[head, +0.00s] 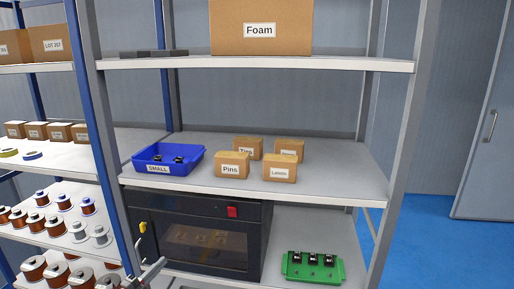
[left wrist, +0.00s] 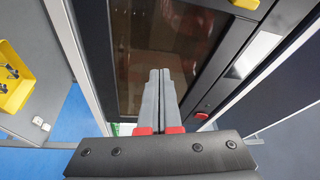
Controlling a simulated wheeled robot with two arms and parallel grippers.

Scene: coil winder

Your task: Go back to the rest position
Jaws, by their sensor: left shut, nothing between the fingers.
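My left gripper (head: 154,271) shows at the bottom left of the head view, in front of the lower left part of a black oven (head: 262,222). In the left wrist view its two grey fingers (left wrist: 159,88) are pressed together with nothing between them. Behind them is the oven's dark glass window (left wrist: 190,32). The oven door looks closed. My right gripper is in neither view.
The oven stands on a grey shelf unit beside a green tray (head: 313,268) with black parts. Above are a blue SMALL bin (head: 168,161) and several cartons. A rack of wire spools (head: 75,228) is at left. Blue floor (head: 423,245) is clear at right.

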